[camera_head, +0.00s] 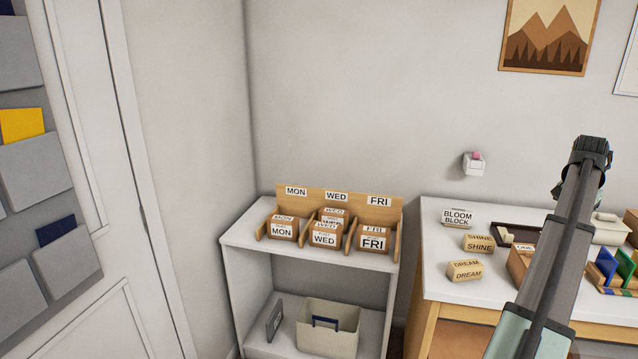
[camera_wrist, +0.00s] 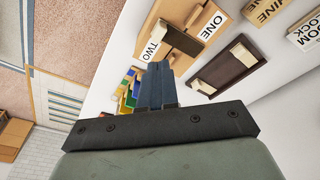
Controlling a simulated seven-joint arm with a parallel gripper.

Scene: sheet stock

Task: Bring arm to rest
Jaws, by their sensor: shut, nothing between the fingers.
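My gripper (camera_wrist: 156,72) shows in the wrist view with its two dark fingers together and nothing between them. It points over the white table and its items, apart from them as far as I can tell. In the head view my arm rises along the right side, in front of part of the white table (camera_head: 440,284). I cannot make out the fingertips there.
Word blocks, including the BLOOM BLOCK (camera_head: 457,217) and the DREAM block (camera_head: 465,271), stand on the table. A wooden box marked ONE and TWO (camera_wrist: 160,30) lies near the fingers, beside a dark tray (camera_wrist: 224,68). A shelf holds a day-labelled sorter (camera_head: 335,206) and a bin (camera_head: 328,329).

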